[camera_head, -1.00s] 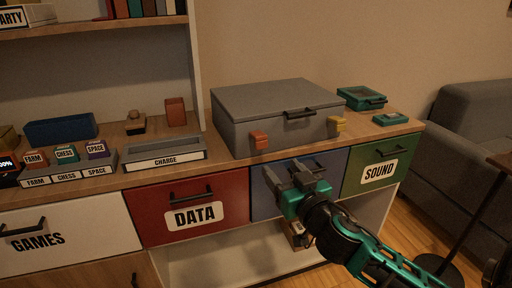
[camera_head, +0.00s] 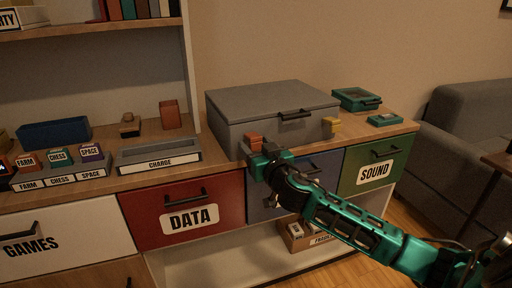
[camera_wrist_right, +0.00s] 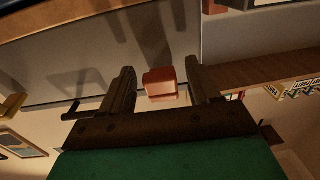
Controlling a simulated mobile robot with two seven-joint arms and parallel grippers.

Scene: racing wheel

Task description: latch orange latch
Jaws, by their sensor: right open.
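The orange latch (camera_head: 254,139) is on the front left of the grey case (camera_head: 228,141), whose lid is down. My right gripper (camera_head: 257,154) is just in front of and below the latch in the head view. In the right wrist view the latch (camera_wrist_right: 160,83) lies between the two fingers of my right gripper (camera_wrist_right: 162,85), which is open. Gaps show between the latch and the fingers. The yellow latch (camera_head: 331,126) is on the case's front right. My left gripper is not in view.
The case stands on the wooden cabinet top, above the red DATA drawer (camera_head: 213,232), a blue drawer and the green SOUND drawer (camera_head: 391,153).

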